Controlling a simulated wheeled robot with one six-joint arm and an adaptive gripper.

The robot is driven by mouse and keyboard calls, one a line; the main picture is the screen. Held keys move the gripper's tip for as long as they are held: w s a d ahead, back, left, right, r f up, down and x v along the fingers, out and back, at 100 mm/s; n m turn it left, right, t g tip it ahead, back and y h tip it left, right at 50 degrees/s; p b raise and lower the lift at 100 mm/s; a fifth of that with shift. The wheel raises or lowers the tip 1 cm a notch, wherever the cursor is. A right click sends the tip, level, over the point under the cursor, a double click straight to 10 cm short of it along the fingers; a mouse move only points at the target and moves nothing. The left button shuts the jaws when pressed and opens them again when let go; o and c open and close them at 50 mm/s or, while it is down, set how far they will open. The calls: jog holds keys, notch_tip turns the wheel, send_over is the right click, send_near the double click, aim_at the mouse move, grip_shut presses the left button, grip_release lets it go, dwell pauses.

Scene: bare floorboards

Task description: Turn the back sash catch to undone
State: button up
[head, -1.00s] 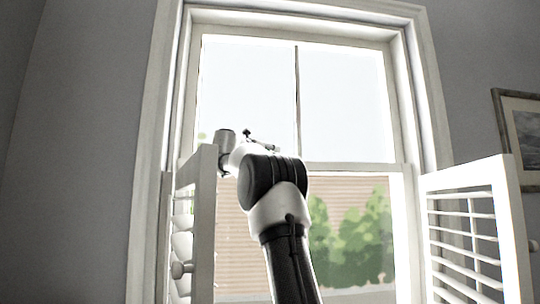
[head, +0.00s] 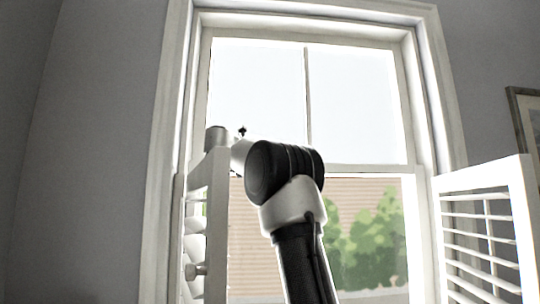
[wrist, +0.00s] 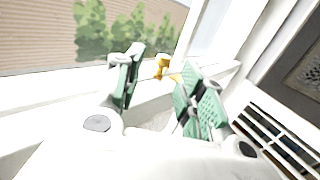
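A small brass-yellow sash catch (wrist: 161,67) shows in the wrist view on the white sash rail. A thin yellow part reaches from it toward the right finger. How far the catch is turned is too small to tell. My gripper (wrist: 160,74) is open, its green-padded fingers apart on either side of the catch in the picture. I cannot tell whether either finger touches it. In the head view my arm covers part of the meeting rail (head: 365,168), and I cannot make out the catch or the fingers there.
The window has a white frame (head: 434,90). Another louvred shutter (head: 528,225) stands open at right. A framed picture (head: 520,120) hangs on the right wall.

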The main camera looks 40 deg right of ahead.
jog(key=s+d+r, duration=0.3)
jog(key=s, duration=0.3)
jog(key=s+d+r, duration=0.2)
jog(key=s, duration=0.5)
jog(key=w+a+f+n+t+y, duration=0.5)
jog(key=w+n+t, duration=0.15)
jog(key=t, duration=0.25)
jog(key=x, duration=0.8)
jog(key=shift+w+f, duration=0.1)
jog(key=shift+w, duration=0.1)
grip_shut()
jog(key=shift+m+g+h, duration=0.25)
jog(key=shift+g+h, duration=0.05)
jog(key=shift+g, duration=0.1)
